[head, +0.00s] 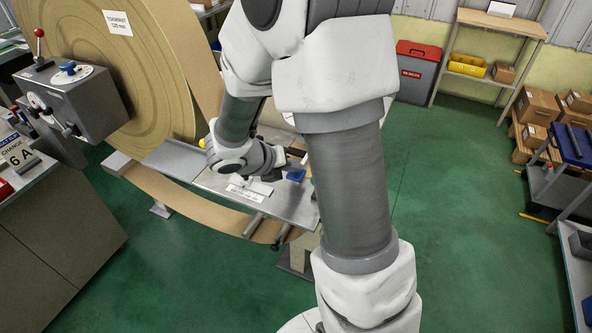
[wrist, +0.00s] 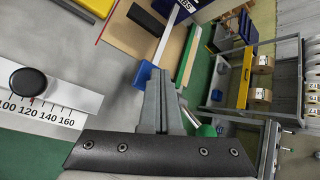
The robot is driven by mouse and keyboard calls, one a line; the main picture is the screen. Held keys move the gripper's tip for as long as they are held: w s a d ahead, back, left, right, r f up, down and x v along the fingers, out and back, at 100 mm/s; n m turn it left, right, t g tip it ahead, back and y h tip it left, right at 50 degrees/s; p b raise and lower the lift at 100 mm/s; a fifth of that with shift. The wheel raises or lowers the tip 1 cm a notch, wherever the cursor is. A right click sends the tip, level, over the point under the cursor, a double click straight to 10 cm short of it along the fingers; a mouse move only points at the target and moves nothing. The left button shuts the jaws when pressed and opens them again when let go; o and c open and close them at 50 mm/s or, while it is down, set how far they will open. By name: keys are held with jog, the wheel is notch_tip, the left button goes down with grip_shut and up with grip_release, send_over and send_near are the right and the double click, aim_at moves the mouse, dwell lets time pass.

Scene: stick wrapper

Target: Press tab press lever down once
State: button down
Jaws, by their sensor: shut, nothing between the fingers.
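My gripper (wrist: 160,82) is shut and empty, its two grey fingers together in the wrist view. In the head view it sits low over the metal worktable (head: 294,208), partly hidden by my own arm. A blue block (wrist: 142,76) shows just beside the fingertips; I cannot tell whether they touch. A pale straight bar (wrist: 172,32) runs from near the block toward the top. In the head view a blue part (head: 296,175) is by the gripper. I cannot tell for certain which part is the tab press lever.
A black knob (wrist: 28,82) sits on a white scale (wrist: 60,103). A large brown roll (head: 110,75) stands behind the table, with a grey control box (head: 75,95) at left. A red-lidded bin (head: 418,72) stands at the back.

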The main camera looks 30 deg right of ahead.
jog(key=shift+f+b, duration=0.45)
jog(key=shift+f, duration=0.2)
dwell(0.8)
jog(key=shift+r, duration=0.1)
jog(key=shift+r+p, duration=1.55)
jog(key=shift+p, duration=0.1)
notch_tip(320, 180, up, 5)
jog(key=p, duration=0.5)
